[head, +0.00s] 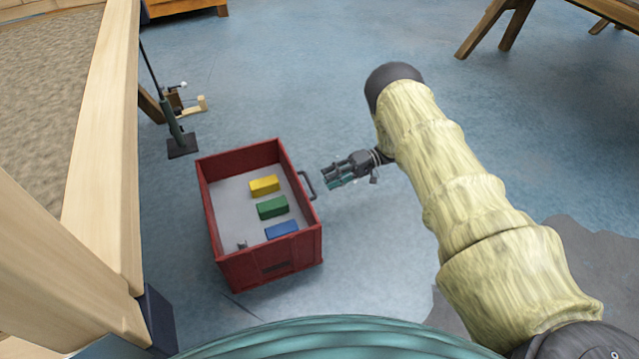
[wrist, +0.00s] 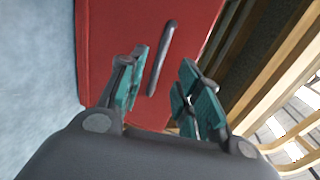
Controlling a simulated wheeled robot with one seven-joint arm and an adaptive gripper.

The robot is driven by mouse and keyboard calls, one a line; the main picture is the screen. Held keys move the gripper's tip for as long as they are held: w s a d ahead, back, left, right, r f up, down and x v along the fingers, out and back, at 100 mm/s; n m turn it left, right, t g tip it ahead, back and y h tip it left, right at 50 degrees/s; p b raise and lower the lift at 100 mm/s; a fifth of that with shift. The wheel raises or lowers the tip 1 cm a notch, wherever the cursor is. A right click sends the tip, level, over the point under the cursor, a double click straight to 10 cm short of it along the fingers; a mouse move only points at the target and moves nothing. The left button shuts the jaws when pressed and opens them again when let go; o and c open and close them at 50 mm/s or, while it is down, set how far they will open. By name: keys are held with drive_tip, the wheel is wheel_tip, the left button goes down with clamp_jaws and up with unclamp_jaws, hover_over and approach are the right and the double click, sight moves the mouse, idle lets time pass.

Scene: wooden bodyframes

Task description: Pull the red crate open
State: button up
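The red crate (head: 262,271) stands on the blue floor, open at the top, with a dark handle (head: 307,185) on its right side. A yellow block (head: 264,185), a green block (head: 272,207) and a blue block (head: 282,230) lie inside it. My gripper (head: 328,178) is just right of the handle, with a small gap between them. In the wrist view, the teal fingers (wrist: 160,92) are spread apart, with nothing between their pads. The handle (wrist: 162,58) shows beyond the fingertips, against the red crate side (wrist: 105,50).
A wooden frame (head: 105,150) rises left of the crate. A dark stand (head: 180,140) with a small wooden piece is behind it. Wooden legs (head: 495,28) stand at the top right. The blue floor (head: 300,70) behind the crate is clear. A small grey object (head: 242,245) lies in the crate.

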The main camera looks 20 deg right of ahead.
drive_tip(key=v, duration=0.4)
drive_tip(key=shift+d, duration=0.15)
drive_tip(key=shift+f, duration=0.1)
idle(0.3)
